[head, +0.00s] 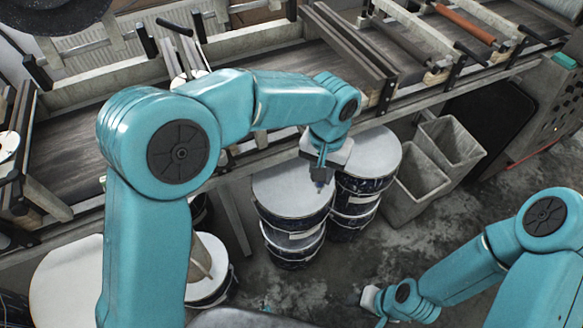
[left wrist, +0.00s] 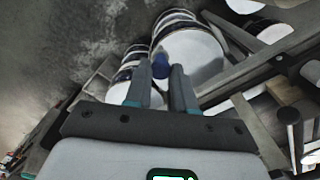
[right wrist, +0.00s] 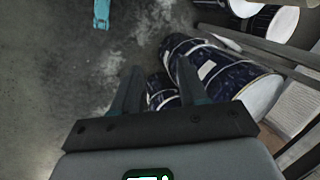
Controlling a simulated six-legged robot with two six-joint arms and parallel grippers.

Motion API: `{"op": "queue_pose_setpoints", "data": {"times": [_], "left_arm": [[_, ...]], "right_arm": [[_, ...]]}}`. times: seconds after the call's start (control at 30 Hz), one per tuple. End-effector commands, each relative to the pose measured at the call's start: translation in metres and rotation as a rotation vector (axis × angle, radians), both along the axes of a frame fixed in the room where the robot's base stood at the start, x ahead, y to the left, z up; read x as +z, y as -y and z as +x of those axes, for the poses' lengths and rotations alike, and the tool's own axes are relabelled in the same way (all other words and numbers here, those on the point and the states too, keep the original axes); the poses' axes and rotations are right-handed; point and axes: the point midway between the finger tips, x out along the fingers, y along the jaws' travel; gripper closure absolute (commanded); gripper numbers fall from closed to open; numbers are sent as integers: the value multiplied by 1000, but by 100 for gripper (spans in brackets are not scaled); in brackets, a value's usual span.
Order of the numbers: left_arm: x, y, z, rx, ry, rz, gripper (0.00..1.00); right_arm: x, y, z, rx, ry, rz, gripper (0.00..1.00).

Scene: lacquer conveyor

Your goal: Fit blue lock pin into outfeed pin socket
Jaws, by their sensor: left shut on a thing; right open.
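My left gripper (head: 321,172) reaches over the conveyor's near edge and points down above the white-topped drums. It is shut on the blue lock pin (head: 320,184), a small dark blue piece at the fingertips. In the left wrist view the pin (left wrist: 161,66) shows between the tips of the left gripper (left wrist: 160,82), with most of it hidden by the fingers. My right gripper (head: 376,316) is low at the bottom of the head view. In the right wrist view the right gripper (right wrist: 156,85) is open and empty. I cannot make out the outfeed pin socket.
The conveyor (head: 90,153) runs across the back with rails, clamps and a brown roller (head: 465,24). White-lidded drums (head: 292,188) stand below its near edge. Grey open bins (head: 448,146) stand right of them.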

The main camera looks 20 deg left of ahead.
Motion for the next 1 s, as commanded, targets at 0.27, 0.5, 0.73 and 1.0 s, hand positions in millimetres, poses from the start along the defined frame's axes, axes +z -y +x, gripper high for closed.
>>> {"op": "queue_pose_setpoints", "data": {"times": [0.27, 0.5, 0.73, 1.0], "left_arm": [[-7, 32, 2, -24, -3, 1, 100], [-34, 73, 2, -23, -2, 1, 100], [-44, 87, 2, -20, 1, 0, 100], [-44, 87, 2, -20, 0, 0, 100]], "right_arm": [[0, 0, 0, 0, 0, 0, 57], [0, 0, 0, 0, 0, 0, 57], [0, 0, 0, -1, 0, 0, 45], [-19, 9, 23, -181, -184, 7, 45]]}}
